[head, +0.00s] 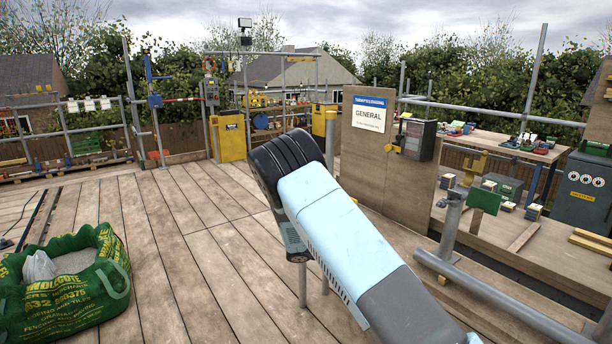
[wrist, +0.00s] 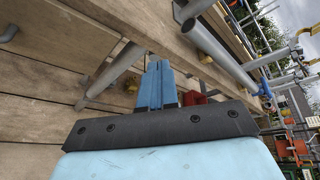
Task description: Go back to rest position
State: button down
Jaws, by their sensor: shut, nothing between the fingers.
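My gripper (wrist: 157,66) shows in the wrist view, with its blue fingers together and nothing between them. It points out over wooden decking, with grey scaffold tubes beyond the fingertips. In the head view my light blue arm with its black joint rises across the middle of the deck, and my gripper cannot be made out there. No object is held.
A green bag (head: 70,280) stands on the deck (head: 165,240) at left. A board with a GENERAL sign (head: 368,113) stands right of my arm. Scaffold tubes (head: 500,305) run at lower right. A yellow cabinet (head: 229,138) stands behind. The left-centre deck is clear.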

jog(key=s+d+r+m+g+y, duration=0.2)
jog(key=s+d+r+m+y, duration=0.2)
jog(key=s+r+m, duration=0.65)
jog(key=s+d+r+m+g+y, duration=0.1)
jog(key=s+d+r+m+y, duration=0.5)
jog(key=r, duration=0.7)
jog(key=s+a+r+m+t+y, duration=0.1)
jog(key=s+r+m, duration=0.2)
jog(key=s, duration=0.6)
jog(key=s+a+r+m+t+y, duration=0.1)
jog(key=s+r+m+t, duration=0.1)
jog(key=s+r+m, duration=0.2)
jog(key=s+a+r+m+t+y, duration=0.1)
jog(key=s+r+m, duration=0.3)
jog(key=s+m, duration=0.5)
jog(key=shift+s+r+t+y, duration=0.2)
jog(key=shift+s+t+y, duration=0.15)
jog(key=shift+s, duration=2.15)
